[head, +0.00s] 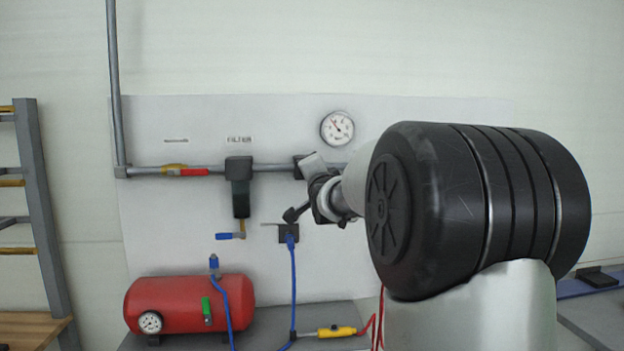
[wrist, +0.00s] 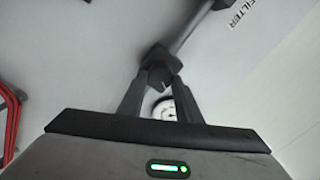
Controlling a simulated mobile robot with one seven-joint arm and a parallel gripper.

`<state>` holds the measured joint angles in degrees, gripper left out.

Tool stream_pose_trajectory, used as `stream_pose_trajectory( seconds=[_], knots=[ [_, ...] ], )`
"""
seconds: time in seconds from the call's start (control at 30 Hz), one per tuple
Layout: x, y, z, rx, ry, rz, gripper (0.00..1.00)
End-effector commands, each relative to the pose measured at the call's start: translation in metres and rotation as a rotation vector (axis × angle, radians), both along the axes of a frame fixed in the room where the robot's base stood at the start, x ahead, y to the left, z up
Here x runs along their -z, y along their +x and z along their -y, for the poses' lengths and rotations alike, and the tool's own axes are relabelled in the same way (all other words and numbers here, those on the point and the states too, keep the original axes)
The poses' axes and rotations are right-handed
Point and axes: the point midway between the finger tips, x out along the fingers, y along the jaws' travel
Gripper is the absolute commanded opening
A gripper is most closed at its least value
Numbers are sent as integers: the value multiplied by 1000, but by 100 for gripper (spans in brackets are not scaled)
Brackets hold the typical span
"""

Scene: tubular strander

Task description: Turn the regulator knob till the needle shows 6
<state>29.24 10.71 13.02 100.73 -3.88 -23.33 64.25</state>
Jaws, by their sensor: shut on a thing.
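The round white gauge (head: 337,128) is on the wall panel above the pipe in the head view. Its needle appears to point to the upper left; the numbers are too small to read. The black regulator (head: 303,164) sits on the pipe below and left of the gauge, partly covered by my arm. In the wrist view my gripper (wrist: 159,84) is shut on the dark regulator knob (wrist: 159,73) at the end of the regulator body. A white dial shows partly between the fingers, its reading unclear. The head view does not show the fingertips clearly.
A red tank (head: 190,304) with blue hose stands below. A yellow tool (head: 336,331) lies on the bench. My arm covers the right side.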

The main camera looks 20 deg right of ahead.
Motion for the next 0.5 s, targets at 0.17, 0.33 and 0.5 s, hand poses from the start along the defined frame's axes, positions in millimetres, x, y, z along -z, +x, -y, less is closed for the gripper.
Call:
stream_pose_trajectory(
  seconds=[0.17,0.33,0.5],
  knots=[
    [1,0,0,-1,160,52,9],
    [2,0,0,0,315,97,9],
    [3,0,0,-1,464,140,9]
  ],
)
